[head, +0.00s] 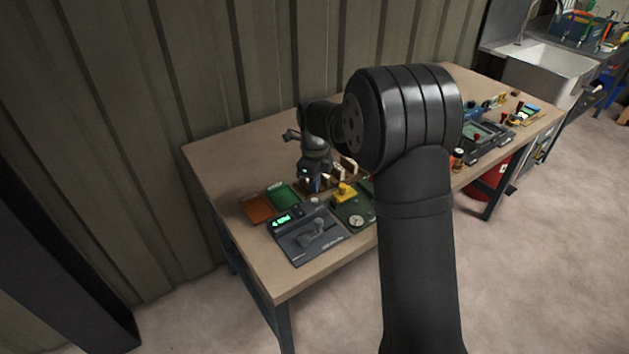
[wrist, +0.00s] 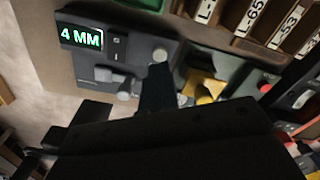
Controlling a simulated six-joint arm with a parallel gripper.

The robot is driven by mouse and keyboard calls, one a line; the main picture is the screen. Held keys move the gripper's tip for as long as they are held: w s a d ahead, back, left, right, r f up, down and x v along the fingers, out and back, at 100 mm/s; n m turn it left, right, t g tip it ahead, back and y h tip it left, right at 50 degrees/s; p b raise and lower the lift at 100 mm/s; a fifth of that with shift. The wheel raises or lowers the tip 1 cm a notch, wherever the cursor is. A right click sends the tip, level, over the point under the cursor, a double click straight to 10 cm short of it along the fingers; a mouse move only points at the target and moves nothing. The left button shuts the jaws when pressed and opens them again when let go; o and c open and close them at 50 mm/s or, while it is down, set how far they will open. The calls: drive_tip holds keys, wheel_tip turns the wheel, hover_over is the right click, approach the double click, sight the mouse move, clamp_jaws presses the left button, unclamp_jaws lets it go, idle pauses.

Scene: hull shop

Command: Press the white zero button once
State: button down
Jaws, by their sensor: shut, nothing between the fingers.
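A dark grey panel (head: 300,252) lies at the near left of the bench, with a lit green display (head: 283,219); in the wrist view the display (wrist: 81,37) reads "4 MM". A round whitish button (wrist: 160,55) sits on the panel right of the display; its marking is not legible. My gripper (wrist: 158,68) is shut and empty, its dark fingertips just below the button in the wrist view. Whether they touch it I cannot tell. In the head view my gripper (head: 313,188) points down over the panel's far edge, and the button is not clear.
A grey lever (wrist: 112,80) stands on the panel, beside small dark switches (wrist: 117,48). A green plate (head: 352,207) with a yellow part (head: 344,192) is close on the right. Green (head: 284,195) and orange (head: 256,208) trays and labelled wooden bins (wrist: 259,22) lie behind.

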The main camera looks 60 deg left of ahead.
sight(315, 200)
drive_tip(key=shift+f, duration=1.7)
drive_tip(key=shift+r, duration=3.05)
drive_tip(key=shift+r, duration=2.45)
idle(0.5)
